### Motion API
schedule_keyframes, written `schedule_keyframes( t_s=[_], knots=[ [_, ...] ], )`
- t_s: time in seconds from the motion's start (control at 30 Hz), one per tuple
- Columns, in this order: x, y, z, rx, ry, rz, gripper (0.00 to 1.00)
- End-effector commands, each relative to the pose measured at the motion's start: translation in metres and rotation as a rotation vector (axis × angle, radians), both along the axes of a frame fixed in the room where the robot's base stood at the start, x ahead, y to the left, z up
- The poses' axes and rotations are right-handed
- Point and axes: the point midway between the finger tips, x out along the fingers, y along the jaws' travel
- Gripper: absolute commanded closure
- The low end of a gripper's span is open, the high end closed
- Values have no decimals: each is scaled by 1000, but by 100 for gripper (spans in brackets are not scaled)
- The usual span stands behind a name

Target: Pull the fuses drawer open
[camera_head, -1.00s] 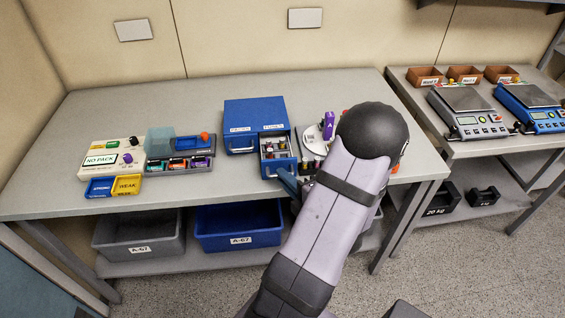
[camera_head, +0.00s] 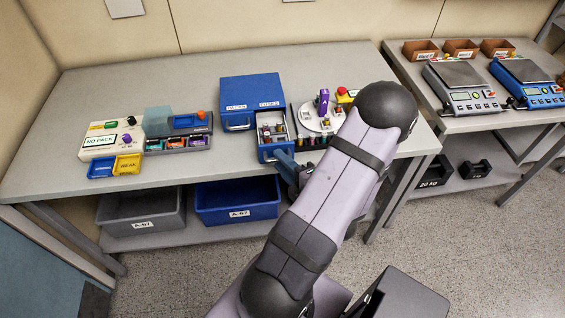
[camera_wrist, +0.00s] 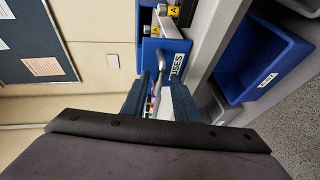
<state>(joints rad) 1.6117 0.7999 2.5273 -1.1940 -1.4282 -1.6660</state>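The blue cabinet (camera_head: 250,90) stands on the bench with two front labels. Its right-hand drawer (camera_head: 268,153), labelled FUSES, is pulled out, and small parts show in its compartments. In the wrist view, the blue drawer front (camera_wrist: 152,50) carries a grey bar handle (camera_wrist: 177,62) and a white label. My gripper (camera_head: 280,158) is at the drawer front. In the wrist view, my gripper (camera_wrist: 162,88) has its fingers apart, with a gap between them and the lower end of the handle at the gap. Firm contact with the handle cannot be told.
A round white stand (camera_head: 318,118) with a purple item is right of the drawer. The NO PACK panel (camera_head: 112,138) and a grey tray unit (camera_head: 180,143) stand to the left. Bins (camera_head: 238,198) sit on the lower shelf. Scales (camera_head: 465,100) occupy the neighbouring bench.

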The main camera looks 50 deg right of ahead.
Motion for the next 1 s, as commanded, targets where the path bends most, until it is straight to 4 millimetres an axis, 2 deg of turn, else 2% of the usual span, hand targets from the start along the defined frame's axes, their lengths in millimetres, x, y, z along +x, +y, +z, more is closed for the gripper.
schedule_keyframes(
  t_s=[0.27,0.73,1.0],
  knots=[
    [-7,2,2,-1,-2,-2,73],
    [-52,20,13,2,-1,-6,73],
    [-65,26,15,0,1,-1,73]
  ],
)
